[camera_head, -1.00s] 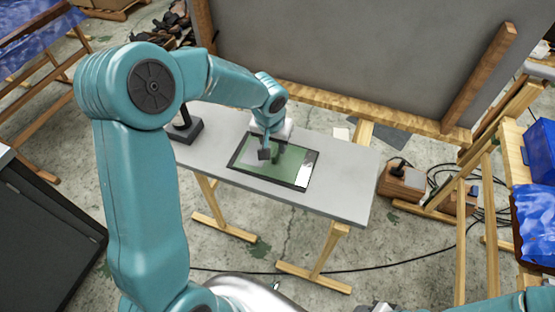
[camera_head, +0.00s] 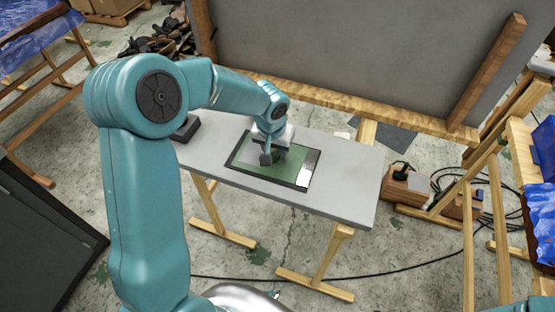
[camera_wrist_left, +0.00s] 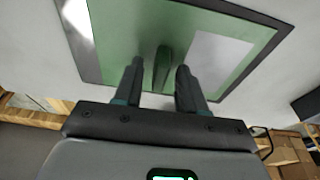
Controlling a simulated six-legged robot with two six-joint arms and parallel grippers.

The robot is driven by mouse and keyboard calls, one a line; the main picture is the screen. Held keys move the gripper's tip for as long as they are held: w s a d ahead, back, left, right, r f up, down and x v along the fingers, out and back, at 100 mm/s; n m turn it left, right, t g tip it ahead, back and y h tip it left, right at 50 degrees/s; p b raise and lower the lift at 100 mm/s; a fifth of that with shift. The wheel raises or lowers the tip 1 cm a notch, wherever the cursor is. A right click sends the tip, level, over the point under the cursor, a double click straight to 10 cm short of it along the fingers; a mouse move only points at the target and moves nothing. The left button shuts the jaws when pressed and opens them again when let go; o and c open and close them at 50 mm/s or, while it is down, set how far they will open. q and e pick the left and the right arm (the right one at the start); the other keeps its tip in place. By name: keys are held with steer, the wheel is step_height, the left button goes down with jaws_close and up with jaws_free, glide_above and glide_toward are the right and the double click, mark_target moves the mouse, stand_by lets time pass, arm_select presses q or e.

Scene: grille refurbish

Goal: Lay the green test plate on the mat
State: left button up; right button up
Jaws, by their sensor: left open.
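A green plate (camera_head: 280,173) lies flat on the grey table (camera_head: 345,190), inside a dark rectangular border (camera_head: 262,179) that may be the mat's edge. It has a white patch at its right end and a paler grey patch at its left. In the left wrist view the green plate (camera_wrist_left: 125,35) carries a small upright green grip (camera_wrist_left: 162,68). My left gripper (camera_head: 266,158) is low over the plate. In the wrist view its open fingers (camera_wrist_left: 158,82) stand on either side of the grip, with gaps visible. My right gripper is out of view.
A black object (camera_head: 187,128) stands at the table's left end, partly behind my arm. A large grey panel (camera_head: 350,60) in a wooden frame rises behind the table. The table's right part is clear. A box with a black handle (camera_head: 405,185) is on the floor at right.

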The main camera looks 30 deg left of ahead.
mark_target(275, 151)
arm_select(q)
jaws_close()
steer(key=shift+r+p, duration=0.45)
steer(key=shift+r, duration=0.5)
steer(key=shift+r+p, duration=0.95)
steer(key=shift+r, duration=0.7)
steer(key=s+d+m, duration=0.1)
steer(key=d, duration=0.2)
steer(key=s+d+m, duration=0.1)
steer(key=d, duration=0.3)
steer(key=s+d+m, duration=0.1)
steer(key=d, duration=0.3)
steer(key=shift+d+r+h, duration=0.15)
steer(key=shift+r+h, duration=0.05)
steer(key=shift+h, duration=0.1)
steer(key=shift+w+f, duration=0.1)
steer(key=shift+f, duration=0.05)
